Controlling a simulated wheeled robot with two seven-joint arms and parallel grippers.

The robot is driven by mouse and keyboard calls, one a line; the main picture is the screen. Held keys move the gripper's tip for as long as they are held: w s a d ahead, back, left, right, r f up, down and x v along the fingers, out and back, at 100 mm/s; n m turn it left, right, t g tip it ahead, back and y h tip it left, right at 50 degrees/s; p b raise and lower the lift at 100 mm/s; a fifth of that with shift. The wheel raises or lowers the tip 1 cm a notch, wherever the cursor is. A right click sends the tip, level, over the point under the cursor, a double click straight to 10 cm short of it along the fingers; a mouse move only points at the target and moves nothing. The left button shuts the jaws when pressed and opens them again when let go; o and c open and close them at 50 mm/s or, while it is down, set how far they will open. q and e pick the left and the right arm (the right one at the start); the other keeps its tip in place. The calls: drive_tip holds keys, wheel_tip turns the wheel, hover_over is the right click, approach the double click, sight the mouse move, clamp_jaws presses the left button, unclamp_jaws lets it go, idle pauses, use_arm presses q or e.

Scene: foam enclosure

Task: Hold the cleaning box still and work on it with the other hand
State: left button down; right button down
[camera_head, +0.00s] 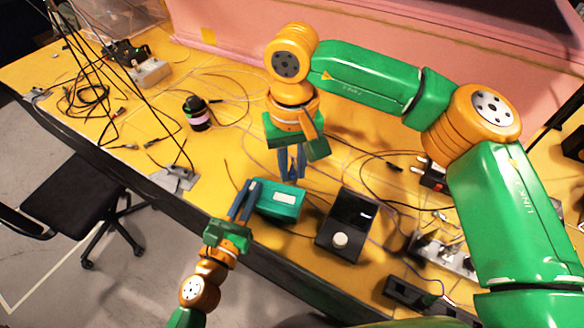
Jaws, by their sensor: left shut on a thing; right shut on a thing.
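The cleaning box (284,207) is a small teal box with a pale label on top, lying on the yellow table. My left gripper (254,184) reaches in from the lower left, its blue fingers shut on the box's left end. My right gripper (292,179) comes down from above at the box's far edge, with its blue fingers close together and shut on the box there. The exact contact of both sets of fingertips is too small to see clearly.
A black device with a round white knob (340,239) stands just right of the box. Loose cables lie across the yellow table (225,140). A power strip (446,252) lies at the right. A pink wall (230,35) borders the back.

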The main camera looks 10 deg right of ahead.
use_arm(q)
drive_tip(key=c, duration=0.8)
unclamp_jaws()
drive_tip(key=shift+s, duration=0.1)
